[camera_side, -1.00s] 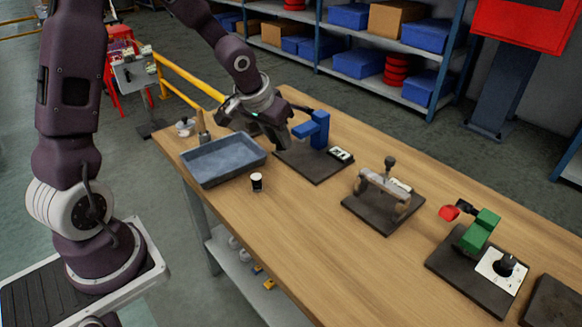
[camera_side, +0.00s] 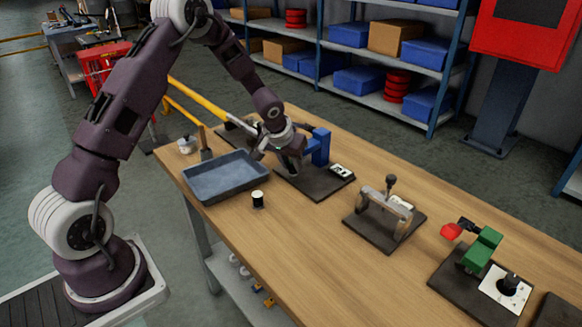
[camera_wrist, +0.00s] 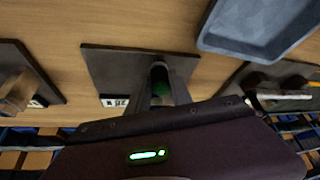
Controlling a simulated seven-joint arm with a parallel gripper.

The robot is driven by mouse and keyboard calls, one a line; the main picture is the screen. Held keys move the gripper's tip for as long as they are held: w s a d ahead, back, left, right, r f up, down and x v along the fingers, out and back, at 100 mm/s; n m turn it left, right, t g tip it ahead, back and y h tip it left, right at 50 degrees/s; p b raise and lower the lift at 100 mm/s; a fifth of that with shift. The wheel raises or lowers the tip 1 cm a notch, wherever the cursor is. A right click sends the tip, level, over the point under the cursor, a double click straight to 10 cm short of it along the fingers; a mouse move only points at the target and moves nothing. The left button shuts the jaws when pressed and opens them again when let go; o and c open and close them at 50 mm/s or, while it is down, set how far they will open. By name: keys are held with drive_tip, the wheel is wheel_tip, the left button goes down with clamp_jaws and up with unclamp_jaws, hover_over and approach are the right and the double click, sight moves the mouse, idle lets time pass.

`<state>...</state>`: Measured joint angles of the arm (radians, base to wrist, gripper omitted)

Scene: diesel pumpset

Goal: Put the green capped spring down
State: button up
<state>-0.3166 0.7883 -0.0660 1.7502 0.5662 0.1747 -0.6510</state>
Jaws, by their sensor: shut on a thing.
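My gripper (camera_side: 290,168) is low over the dark base plate (camera_side: 326,186) that carries the blue fixture (camera_side: 320,148). In the wrist view my gripper (camera_wrist: 162,92) points at the same plate (camera_wrist: 105,72), and its fingers are shut on a dark, green-tinted piece, the green capped spring (camera_wrist: 161,82). Most of the spring is hidden by the fingers and shadow. In the side view I cannot make out the spring, nor tell whether it touches the plate.
A grey-blue tray (camera_side: 224,182) stands left of the plate. A small black-and-white spool (camera_side: 258,199) stands in front. A clamp-like fixture (camera_side: 385,208) and a green fixture (camera_side: 483,248) stand on plates to the right. Bare wood lies in front.

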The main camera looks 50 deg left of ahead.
drive_tip(key=shift+s+d+f, duration=0.1)
drive_tip(key=shift+s+f, duration=0.05)
drive_tip(key=shift+f, duration=0.35)
drive_tip(key=o, duration=1)
drive_tip(key=shift+f, duration=0.1)
drive_tip(key=s+d+r+m, duration=0.1)
drive_tip(key=s+d+r, duration=0.4)
drive_tip(key=s+r, duration=0.55)
drive_tip(key=s+d+r+m, duration=0.1)
drive_tip(key=s+d+r, duration=0.3)
drive_tip(key=s+r, duration=0.65)
drive_tip(key=s+d+r+m, duration=0.1)
drive_tip(key=s+d, duration=0.1)
drive_tip(key=s, duration=0.2)
drive_tip(key=s+d+r+h, duration=0.1)
drive_tip(key=s+d, duration=0.1)
drive_tip(key=s, duration=0.2)
drive_tip(key=s+d+r+m+h, duration=0.1)
drive_tip(key=s+d, duration=0.1)
drive_tip(key=s, duration=0.3)
drive_tip(key=shift+d+r+m+t, duration=0.1)
drive_tip(key=shift+d+m+t, duration=0.1)
drive_tip(key=shift+m+t, duration=0.15)
